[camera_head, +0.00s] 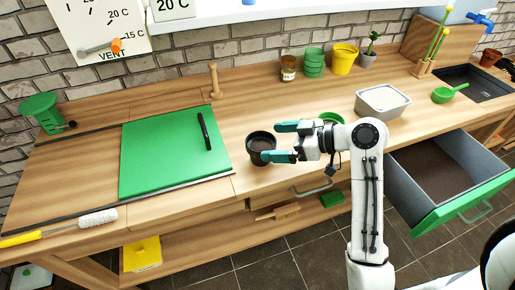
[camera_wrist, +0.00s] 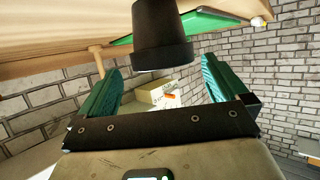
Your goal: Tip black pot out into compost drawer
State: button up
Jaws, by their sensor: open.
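The black pot (camera_head: 261,147) stands upright on the wooden bench, just right of the green mat, with dark contents showing inside. My gripper (camera_head: 272,141) is open at the pot, its two teal fingers pointing left. One finger is on the far side and one on the near side; I cannot tell whether either touches. In the wrist view the black pot (camera_wrist: 162,35) shows ahead of and between the open fingers (camera_wrist: 160,90). The compost drawer (camera_head: 440,175) is pulled open at the right, with a green front and brown compost inside.
A green mat (camera_head: 160,155) with a black tool lies at left. A grey tub (camera_head: 382,101), a green scoop (camera_head: 446,94), a yellow pot (camera_head: 344,60) and green pots (camera_head: 314,64) stand along the back and right. A wooden peg (camera_head: 215,80) stands behind the mat.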

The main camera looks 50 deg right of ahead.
aim_at(250, 142)
jog(key=shift+p+x, duration=0.45)
jog(key=shift+x, duration=2.95)
jog(key=shift+a, duration=0.15)
jog(key=shift+c, duration=0.3)
jog(key=shift+r, duration=0.1)
jog(key=c, duration=0.9)
jog(key=shift+o, duration=0.2)
